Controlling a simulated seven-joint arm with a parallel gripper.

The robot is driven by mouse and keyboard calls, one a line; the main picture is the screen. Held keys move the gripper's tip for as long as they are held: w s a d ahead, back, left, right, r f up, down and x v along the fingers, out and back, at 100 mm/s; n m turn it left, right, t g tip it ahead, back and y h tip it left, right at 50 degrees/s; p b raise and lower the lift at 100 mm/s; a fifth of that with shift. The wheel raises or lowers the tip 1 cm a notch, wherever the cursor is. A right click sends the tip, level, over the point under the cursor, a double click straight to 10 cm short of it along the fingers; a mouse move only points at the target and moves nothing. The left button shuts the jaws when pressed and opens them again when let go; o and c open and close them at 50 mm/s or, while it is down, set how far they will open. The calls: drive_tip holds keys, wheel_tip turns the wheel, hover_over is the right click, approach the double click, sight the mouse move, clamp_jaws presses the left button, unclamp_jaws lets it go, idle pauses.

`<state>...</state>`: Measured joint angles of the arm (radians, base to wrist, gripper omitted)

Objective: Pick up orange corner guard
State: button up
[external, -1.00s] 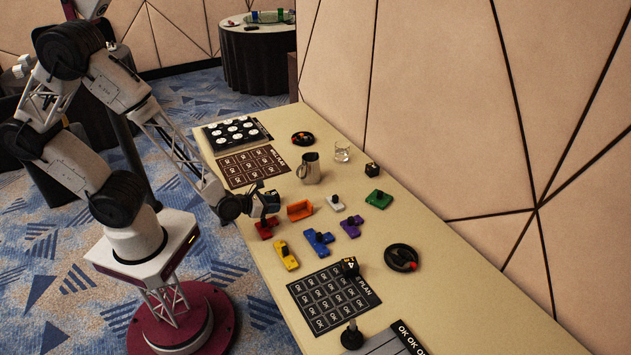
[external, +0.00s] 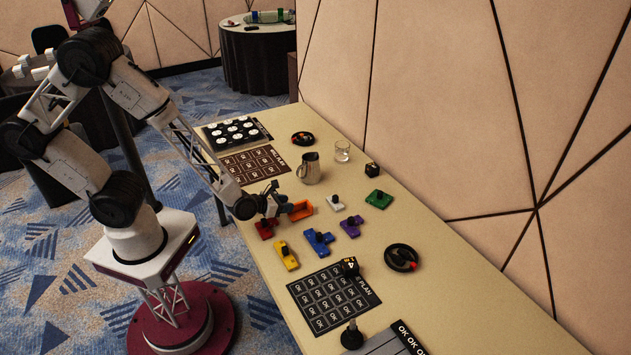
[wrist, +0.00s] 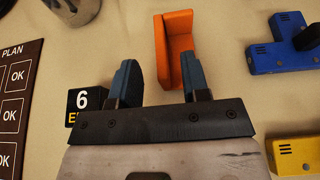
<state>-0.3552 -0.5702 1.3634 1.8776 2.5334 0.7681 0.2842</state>
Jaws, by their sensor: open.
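The orange corner guard (external: 301,210) lies on the beige table among the coloured blocks. In the wrist view the orange corner guard (wrist: 178,45) is an L-shaped piece just ahead of my fingers, with one face upright. My gripper (external: 283,204) is close beside it on its left in the external view. In the wrist view my gripper (wrist: 160,82) is open, its two blue-grey fingers apart, with the near end of the guard reaching toward the gap between them. Nothing is held. The right finger is very close to the guard; I cannot tell whether they touch.
A blue block (external: 318,241) and a yellow block (external: 286,256) lie nearby, with a red block (external: 265,229) under my gripper. A metal pitcher (external: 310,168) stands behind the guard. A black "6" cube (wrist: 88,107) is left of my fingers in the wrist view.

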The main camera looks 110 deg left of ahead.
sight(300, 210)
drive_tip(key=shift+x, duration=2.3)
clamp_jaws()
